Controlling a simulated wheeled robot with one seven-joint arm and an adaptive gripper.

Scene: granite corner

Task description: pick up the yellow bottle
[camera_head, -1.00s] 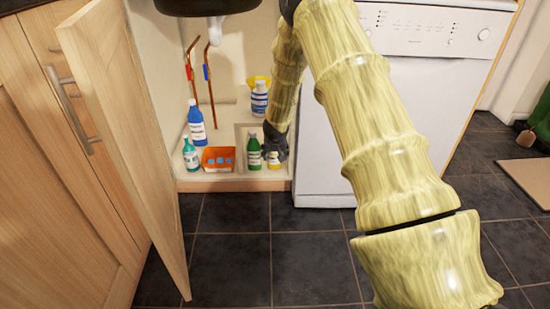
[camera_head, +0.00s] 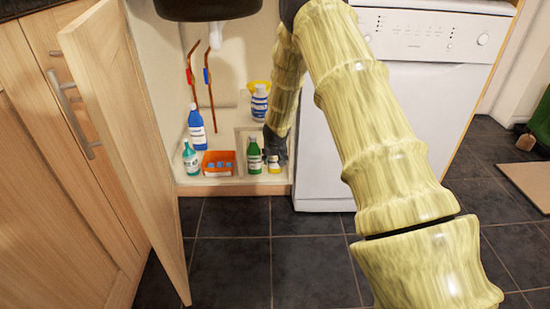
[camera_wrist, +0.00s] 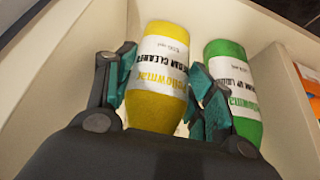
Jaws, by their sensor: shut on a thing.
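The yellow bottle (camera_wrist: 157,78) with a white label stands between my gripper's two fingers in the wrist view. Its lower part (camera_head: 274,168) shows in the head view at the front right of the cupboard floor. My gripper (camera_wrist: 162,85) is shut on it, with teal pads at either side. In the head view my gripper (camera_head: 275,148) hides the bottle's upper part. No clear gap shows between the bottle and the cupboard floor.
A green bottle (camera_wrist: 232,90) stands close beside the right finger. An orange tray (camera_head: 219,169), a teal bottle (camera_head: 190,160) and a blue bottle (camera_head: 197,130) are further left. The cupboard's right wall is close. The open door (camera_head: 120,130) stands at left.

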